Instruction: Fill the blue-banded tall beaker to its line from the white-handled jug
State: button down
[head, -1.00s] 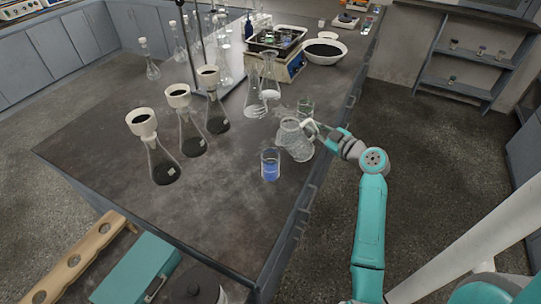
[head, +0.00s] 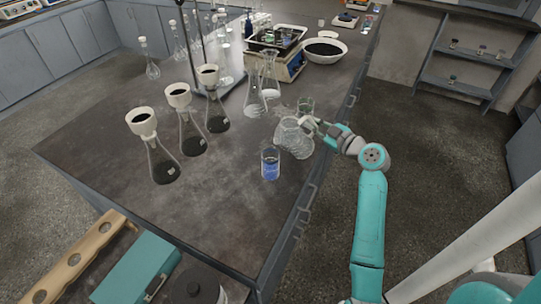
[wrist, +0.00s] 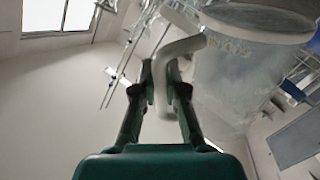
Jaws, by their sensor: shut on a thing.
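The clear jug (head: 289,138) is at the right edge of the bench in the head view. Its white handle (wrist: 178,48) shows in the wrist view between my fingers, beside the clear jug body (wrist: 225,85) and pale rim. My gripper (head: 310,126) is shut on this handle from the right; the wrist view shows both fingertips (wrist: 160,82) against it. The blue-banded tall beaker (head: 270,164) stands upright on the bench just in front and left of the jug, apart from my gripper. Its line and any liquid level are too small to tell.
A green-marked beaker (head: 306,106) stands behind the jug. Clear flasks (head: 256,100) stand behind left. Several funnel-topped flasks (head: 190,135) stand farther left. A white bowl (head: 324,51) and a sieve device (head: 279,48) are at the back. The bench front (head: 215,205) is clear.

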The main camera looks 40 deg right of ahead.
jog(key=shift+w+a+r+n+p, duration=0.1)
jog(key=shift+a+r+n+p, duration=0.2)
jog(key=shift+r+p, duration=0.3)
jog(key=shift+w+a+r+n+p, duration=0.1)
jog(key=shift+a+r+n+p, duration=0.3)
jog(key=shift+r, duration=0.3)
dwell(2.4)
